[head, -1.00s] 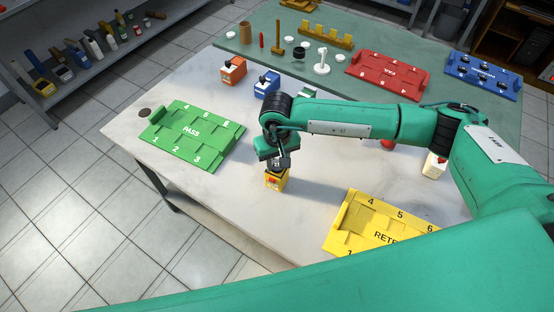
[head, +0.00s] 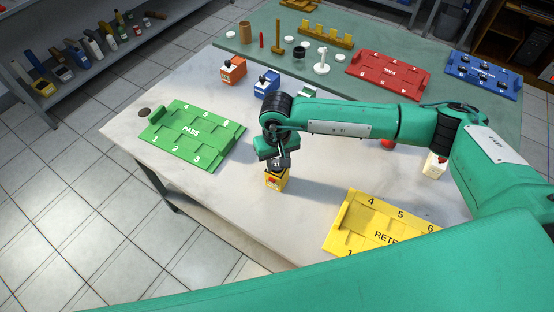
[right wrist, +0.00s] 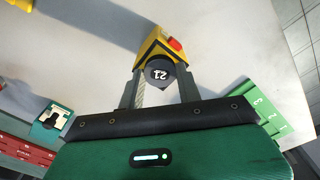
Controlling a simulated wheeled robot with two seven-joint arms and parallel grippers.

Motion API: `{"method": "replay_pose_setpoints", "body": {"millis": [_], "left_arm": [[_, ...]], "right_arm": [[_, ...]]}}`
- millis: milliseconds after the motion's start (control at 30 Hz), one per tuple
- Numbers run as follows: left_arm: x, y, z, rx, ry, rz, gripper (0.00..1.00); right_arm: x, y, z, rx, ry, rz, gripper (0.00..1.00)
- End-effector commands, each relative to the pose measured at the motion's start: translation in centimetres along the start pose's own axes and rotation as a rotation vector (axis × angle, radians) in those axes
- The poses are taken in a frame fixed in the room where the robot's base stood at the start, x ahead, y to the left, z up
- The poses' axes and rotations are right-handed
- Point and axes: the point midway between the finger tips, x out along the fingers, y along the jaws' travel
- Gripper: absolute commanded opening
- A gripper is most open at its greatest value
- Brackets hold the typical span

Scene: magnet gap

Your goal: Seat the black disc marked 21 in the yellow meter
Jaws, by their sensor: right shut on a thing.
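The yellow meter (head: 276,180) stands on the pale table, below my right gripper (head: 280,163). It also shows in the right wrist view (right wrist: 157,42), with a red part on its side. The black disc marked 21 (right wrist: 159,73) is between the two fingers of my right gripper (right wrist: 160,90) in the right wrist view. The gripper is shut on the disc. The disc lies over the meter's near edge in that view; I cannot tell whether it is seated or just above. In the head view the gripper hides the disc. My left gripper is not in view.
A green PASS tray (head: 192,135) lies to the left and a yellow RETEST tray (head: 375,226) to the lower right. Orange (head: 232,70) and blue (head: 266,83) meters stand behind. A white meter (head: 434,164) stands right, near my arm. Table between the green tray and yellow meter is clear.

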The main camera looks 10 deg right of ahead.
Motion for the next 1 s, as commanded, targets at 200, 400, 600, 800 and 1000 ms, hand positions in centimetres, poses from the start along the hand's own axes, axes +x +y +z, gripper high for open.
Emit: {"method": "replay_pose_setpoints", "body": {"millis": [200,400,600,800,1000], "left_arm": [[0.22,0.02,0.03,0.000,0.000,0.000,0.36],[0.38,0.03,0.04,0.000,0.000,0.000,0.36],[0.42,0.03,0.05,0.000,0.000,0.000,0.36],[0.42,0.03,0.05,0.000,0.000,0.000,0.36],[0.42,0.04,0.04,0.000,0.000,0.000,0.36]], "right_arm": [[0.11,0.01,-0.01,0.000,0.000,0.000,0.15],[0.19,0.01,-0.01,0.000,0.000,0.000,0.15],[0.19,0.01,-0.01,0.000,0.000,0.000,0.48],[0.20,0.01,-0.01,0.000,0.000,0.000,0.60],[0.23,0.01,0.01,0.000,0.000,0.000,0.45]]}}
